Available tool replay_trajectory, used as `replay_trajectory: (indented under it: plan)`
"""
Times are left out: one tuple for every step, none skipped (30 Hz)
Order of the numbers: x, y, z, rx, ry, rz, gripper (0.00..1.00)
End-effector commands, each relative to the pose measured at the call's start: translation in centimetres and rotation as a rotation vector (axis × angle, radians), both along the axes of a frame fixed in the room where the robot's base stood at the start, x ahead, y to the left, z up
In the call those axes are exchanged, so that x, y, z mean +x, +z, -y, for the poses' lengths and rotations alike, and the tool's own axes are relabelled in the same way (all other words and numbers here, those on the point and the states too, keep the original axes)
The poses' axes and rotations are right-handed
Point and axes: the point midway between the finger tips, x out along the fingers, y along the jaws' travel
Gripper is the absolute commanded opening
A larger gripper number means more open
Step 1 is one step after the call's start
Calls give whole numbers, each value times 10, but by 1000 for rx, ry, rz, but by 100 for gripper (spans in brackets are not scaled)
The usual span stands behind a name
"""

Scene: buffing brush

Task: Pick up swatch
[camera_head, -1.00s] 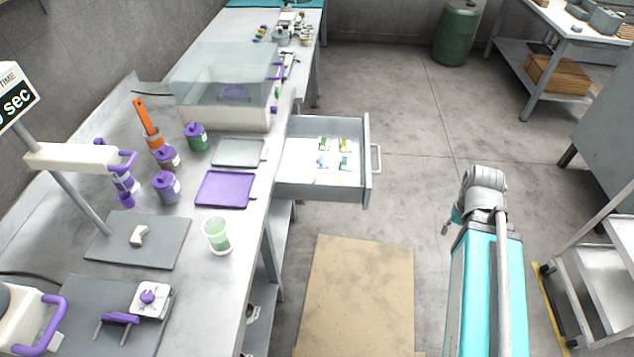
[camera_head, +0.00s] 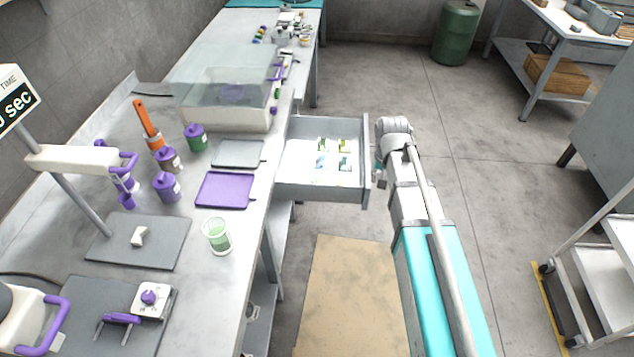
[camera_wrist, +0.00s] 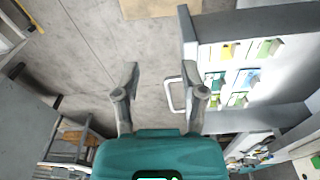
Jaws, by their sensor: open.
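Several small swatch-like pieces (camera_head: 322,162) in green, blue and yellow lie flat inside the open white-lined drawer (camera_head: 326,190). In the wrist view they appear as coloured pieces (camera_wrist: 249,78) in rows on the white drawer floor, on the right of the picture. Which one is the named swatch I cannot tell. My gripper (camera_wrist: 165,86) is open and empty, its two fingers spread over the floor just outside the drawer front. One finger overlaps the drawer handle (camera_wrist: 173,96) in the picture. In the head view my arm hides most of my gripper, beside the drawer's right end.
The bench left of the drawer holds a purple tray (camera_head: 224,190), a grey tray (camera_head: 238,153), a glass beaker (camera_head: 217,236), purple-lidded jars (camera_head: 166,187) and a clear-lidded box (camera_head: 228,112). A white cart (camera_head: 605,280) stands at right. The floor behind the drawer is clear.

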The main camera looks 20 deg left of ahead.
Motion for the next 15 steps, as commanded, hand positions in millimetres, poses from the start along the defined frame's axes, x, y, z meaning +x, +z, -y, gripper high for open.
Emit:
replay_trajectory:
  plan:
    - [11,1,-26,1,15,7,54]
    - [14,1,-38,3,18,9,54]
    - [17,2,-55,3,26,15,54]
    - [20,2,-68,5,31,19,54]
    - [22,2,-81,7,36,23,54]
    - [24,3,-98,8,42,29,54]
    - [26,3,-110,10,46,32,54]
    - [27,4,-123,11,51,36,54]
    - [28,4,-138,13,56,40,54]
    - [28,4,-150,14,60,44,54]
    - [29,4,-160,15,64,47,54]
    - [29,5,-173,17,68,50,54]
    - [29,5,-181,18,71,52,54]
    - [29,5,-189,19,73,55,54]
    - [28,5,-199,21,77,58,54]
